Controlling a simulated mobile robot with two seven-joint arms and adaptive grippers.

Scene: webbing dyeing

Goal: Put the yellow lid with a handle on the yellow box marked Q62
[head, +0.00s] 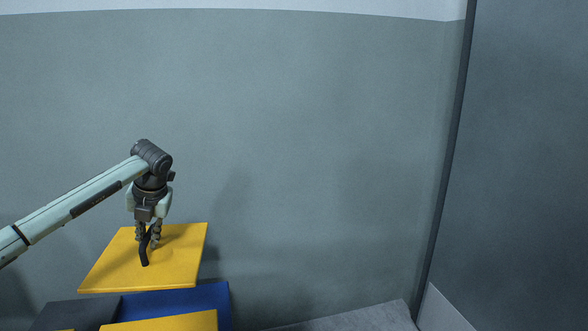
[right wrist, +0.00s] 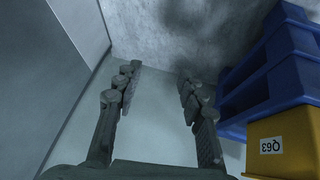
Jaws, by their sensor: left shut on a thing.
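The yellow lid (head: 182,262) is a flat square panel with a dark curved handle (head: 145,250). My left gripper (head: 148,240) is shut on the handle and holds the lid at lower left in the head view, above blue and dark surfaces. My right gripper (right wrist: 158,72) is open and empty in the right wrist view. A yellow box (right wrist: 290,148) at that view's right edge bears a white label that looks like Q63. I cannot make out a label Q62 in either view.
A blue slatted structure (right wrist: 272,70) stands by the labelled box. In the head view a blue surface (head: 175,302), a dark one (head: 75,313) and another yellow one (head: 170,323) lie below the lid. A grey wall (head: 320,150) stands behind.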

